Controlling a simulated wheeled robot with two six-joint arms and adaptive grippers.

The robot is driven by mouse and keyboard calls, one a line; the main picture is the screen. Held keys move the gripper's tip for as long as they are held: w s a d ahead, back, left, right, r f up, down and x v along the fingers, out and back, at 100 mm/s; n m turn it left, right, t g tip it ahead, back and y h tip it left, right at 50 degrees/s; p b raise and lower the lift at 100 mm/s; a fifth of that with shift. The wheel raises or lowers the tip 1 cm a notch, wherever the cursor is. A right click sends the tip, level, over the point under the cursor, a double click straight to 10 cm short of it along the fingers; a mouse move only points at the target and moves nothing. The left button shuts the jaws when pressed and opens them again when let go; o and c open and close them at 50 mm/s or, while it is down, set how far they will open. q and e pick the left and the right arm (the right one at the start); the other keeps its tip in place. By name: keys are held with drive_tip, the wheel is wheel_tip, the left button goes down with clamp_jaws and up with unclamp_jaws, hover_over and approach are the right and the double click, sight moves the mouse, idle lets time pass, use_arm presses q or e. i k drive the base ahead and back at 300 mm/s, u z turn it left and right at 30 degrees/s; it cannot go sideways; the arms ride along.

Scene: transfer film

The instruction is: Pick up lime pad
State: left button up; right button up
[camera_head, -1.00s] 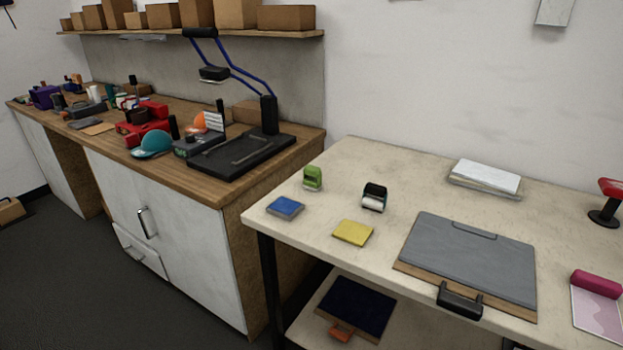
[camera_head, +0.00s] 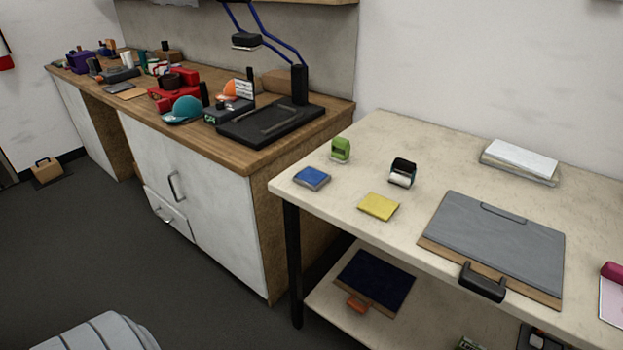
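A flat square yellow pad (camera_head: 379,206) lies on the pale worktable (camera_head: 445,150), near its front edge. A flat blue pad (camera_head: 312,178) lies to its left at the table's left corner. A small lime-green upright object (camera_head: 340,150) stands behind the blue pad; it looks like a stamp or dispenser rather than a flat pad. A black and white roller-like object (camera_head: 403,172) stands behind the yellow pad. Neither of my grippers is in view.
A grey clipboard-like board (camera_head: 500,245) with a black handle lies right of the yellow pad. A white stack (camera_head: 520,160) lies at the back. The lower shelf (camera_head: 420,325) holds a dark blue board (camera_head: 376,280).

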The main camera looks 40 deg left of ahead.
sight(337, 154)
drive_tip(key=k, duration=0.65)
drive_tip(key=u, duration=0.5)
drive_tip(key=i, duration=1.05)
drive_tip(key=z, duration=0.55)
